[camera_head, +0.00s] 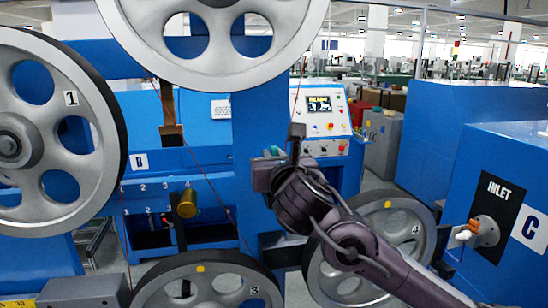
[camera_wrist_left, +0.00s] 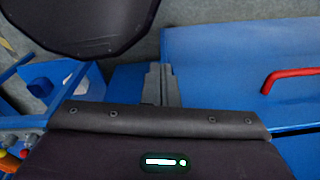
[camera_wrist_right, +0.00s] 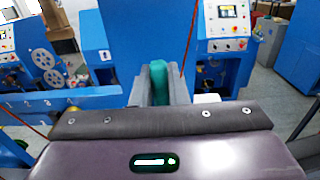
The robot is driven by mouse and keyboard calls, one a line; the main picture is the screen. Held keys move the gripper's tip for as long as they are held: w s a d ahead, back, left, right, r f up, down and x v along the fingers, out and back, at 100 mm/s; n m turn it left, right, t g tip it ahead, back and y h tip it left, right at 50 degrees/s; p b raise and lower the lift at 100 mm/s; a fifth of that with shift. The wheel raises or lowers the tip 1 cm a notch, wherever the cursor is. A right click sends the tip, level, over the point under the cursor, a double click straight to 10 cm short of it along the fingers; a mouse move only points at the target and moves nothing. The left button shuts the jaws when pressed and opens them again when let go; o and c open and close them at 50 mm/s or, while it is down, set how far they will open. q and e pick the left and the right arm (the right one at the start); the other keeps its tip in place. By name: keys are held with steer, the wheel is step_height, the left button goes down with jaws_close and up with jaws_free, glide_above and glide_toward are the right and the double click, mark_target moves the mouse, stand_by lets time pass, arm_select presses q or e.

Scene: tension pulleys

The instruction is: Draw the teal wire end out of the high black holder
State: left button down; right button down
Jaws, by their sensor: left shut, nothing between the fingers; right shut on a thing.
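In the right wrist view a teal piece (camera_wrist_right: 159,82), which I take for the teal wire end, stands between the fingers of my right gripper (camera_wrist_right: 162,84). That gripper is shut on it. I cannot clearly identify the high black holder in any view. My left gripper (camera_wrist_left: 158,84) is shut and empty in the left wrist view, and is outside the head view.
Pulley 1 (camera_head: 98,145) is at left, a large pulley (camera_head: 225,75) at top, pulley 3 (camera_head: 202,268) and pulley 4 (camera_head: 412,231) below. A thin red wire (camera_head: 197,158) runs down the machine. A control panel (camera_head: 322,108) stands behind; the INLET block (camera_head: 505,235) is at right.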

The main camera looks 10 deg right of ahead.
mark_target(274, 146)
steer(key=shift+r, duration=0.1)
stand_by(0.5)
steer(key=shift+r, duration=0.1)
steer(key=shift+r+p, duration=0.4)
steer(key=shift+r, duration=0.1)
steer(key=shift+r+p, duration=0.5)
steer(key=shift+r, duration=0.1)
steer(key=shift+r, duration=0.25)
stand_by(0.4)
steer(key=shift+r, duration=0.35)
steer(key=shift+r, duration=0.1)
